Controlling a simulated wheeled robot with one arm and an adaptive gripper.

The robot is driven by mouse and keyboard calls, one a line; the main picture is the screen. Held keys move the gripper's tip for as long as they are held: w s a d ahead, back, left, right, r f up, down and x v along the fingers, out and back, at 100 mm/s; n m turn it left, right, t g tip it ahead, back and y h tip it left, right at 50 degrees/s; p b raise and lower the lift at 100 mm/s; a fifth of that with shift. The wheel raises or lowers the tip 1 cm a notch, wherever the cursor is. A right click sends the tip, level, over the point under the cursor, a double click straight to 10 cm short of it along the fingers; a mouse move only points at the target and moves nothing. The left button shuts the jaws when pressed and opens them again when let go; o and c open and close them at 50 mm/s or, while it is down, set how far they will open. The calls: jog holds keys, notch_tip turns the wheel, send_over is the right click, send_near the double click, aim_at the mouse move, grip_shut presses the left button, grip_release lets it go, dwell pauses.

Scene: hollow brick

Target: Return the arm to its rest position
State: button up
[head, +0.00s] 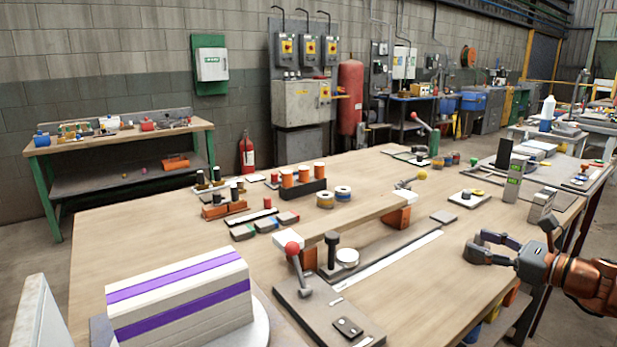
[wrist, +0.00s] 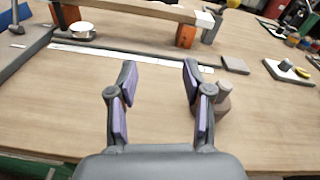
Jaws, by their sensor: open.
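My gripper (head: 484,246) is at the right of the head view, above the near right part of the wooden table (head: 130,243). In the wrist view my gripper (wrist: 158,95) shows two dark fingers with purple pads, spread wide with nothing between them. A small round grey-brown object (wrist: 222,98) is partly hidden behind the right finger. My orange and grey arm (head: 590,280) comes in from the right edge.
A long beam on orange supports (head: 397,217) spans the table's middle. A lever fixture (head: 330,302) with a red knob stands in front. A white and purple striped block (head: 180,293) sits at near left. Bare wood lies below my gripper.

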jog(key=s+a+r+n+g+y+p, duration=0.1)
jog(key=a+r+n+g+p, duration=0.2)
jog(key=a, duration=0.6)
jog(key=s+a+r+n+g+y+p, duration=0.1)
jog(key=s+a+r+n+g+p, duration=0.15)
jog(key=a+n, duration=0.4)
jog(key=s+a+n+g+h+p, duration=0.2)
jog(key=s+a+n+g+p, duration=0.55)
jog(key=a, duration=0.65)
jog(key=s+a+n+g+h+p, duration=0.15)
jog(key=s+n+h+p, duration=0.3)
jog(key=s, duration=0.75)
jog(key=s+d+r+n+g+h+p, duration=0.1)
jog(key=s+d+r+n+h+p, duration=0.2)
jog(key=s+d, duration=0.4)
jog(key=s+n+h+p, duration=0.1)
jog(key=s+n, duration=0.1)
jog(key=s, duration=0.1)
jog(key=shift+s+n+g+p, duration=0.15)
jog(key=shift+n+g+p, duration=0.2)
jog(key=shift+p, duration=0.05)
jog(key=shift+h, duration=0.25)
